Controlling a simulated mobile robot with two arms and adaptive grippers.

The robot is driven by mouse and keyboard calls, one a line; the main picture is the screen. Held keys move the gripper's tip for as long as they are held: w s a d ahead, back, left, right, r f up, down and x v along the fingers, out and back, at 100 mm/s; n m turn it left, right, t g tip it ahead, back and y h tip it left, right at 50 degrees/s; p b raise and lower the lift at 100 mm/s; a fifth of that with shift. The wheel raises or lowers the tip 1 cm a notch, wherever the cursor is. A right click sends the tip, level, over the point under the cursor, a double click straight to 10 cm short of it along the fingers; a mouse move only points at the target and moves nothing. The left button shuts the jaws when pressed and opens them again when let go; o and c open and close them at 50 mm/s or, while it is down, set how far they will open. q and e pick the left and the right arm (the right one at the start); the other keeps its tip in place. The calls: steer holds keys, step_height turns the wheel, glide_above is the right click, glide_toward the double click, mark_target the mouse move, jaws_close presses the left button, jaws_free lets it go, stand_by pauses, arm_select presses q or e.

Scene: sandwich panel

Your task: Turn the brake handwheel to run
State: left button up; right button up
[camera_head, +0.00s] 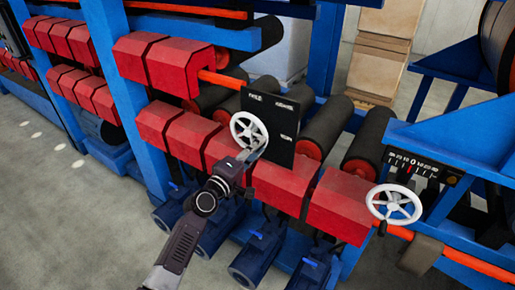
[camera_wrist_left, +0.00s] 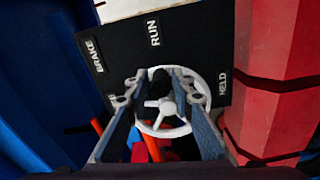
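The white brake handwheel (camera_head: 249,130) stands in front of a black panel (camera_head: 286,122) on the machine. In the left wrist view the wheel (camera_wrist_left: 148,126) has spokes, and a dark knob (camera_wrist_left: 160,78) shows at its upper rim. Labels BRAKE (camera_wrist_left: 95,55), RUN (camera_wrist_left: 154,33) and HELD (camera_wrist_left: 222,86) are on the panel behind it; the knob lies below RUN. My left gripper (camera_wrist_left: 158,88) is open, its fingers on either side of the knob; contact cannot be told. In the head view this gripper (camera_head: 252,153) reaches the wheel's lower right. My right gripper is not in view.
Red blocks (camera_head: 280,183) flank the panel below and left. A second white handwheel (camera_head: 395,204) with a numbered scale (camera_head: 420,165) is at the right. Dark rollers (camera_head: 328,124) lie behind, blue motors (camera_head: 258,255) below. Grey floor is free at lower left.

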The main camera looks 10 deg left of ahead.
arm_select(q)
steer(key=shift+o, duration=1)
steer(key=v, duration=1.2)
step_height(320, 180, down, 20)
steer(key=s+a+m+g+y+b, duration=0.2)
steer(key=g, duration=0.1)
steer(key=s+f+m+g+y+b, duration=0.15)
steer(key=s+f, duration=0.25)
steer(key=f, duration=0.4)
steer(key=s+a+f+m+g+p, duration=0.1)
steer(key=s+f+g, duration=0.1)
steer(key=s+f, duration=0.35)
steer(key=s+f+m+g+y+b, duration=0.1)
steer(key=s+f, duration=0.1)
steer(key=f, duration=0.7)
steer(key=s+f+m+g+b, duration=0.1)
steer(key=s+f+m+g, duration=0.1)
steer(key=s+f, duration=0.6)
steer(key=s+a+f+m+g+y+b, duration=0.1)
steer(key=s+f+m+g, duration=0.2)
steer(key=s+f, duration=0.5)
steer(key=s+f+m+g+b, duration=0.1)
steer(key=s+f+m+g, duration=0.2)
steer(key=s+f, duration=0.5)
steer(key=s+m, duration=0.1)
steer(key=s, duration=1.2)
steer(key=shift+s+a+y, duration=0.35)
steer(key=shift+s, duration=0.05)
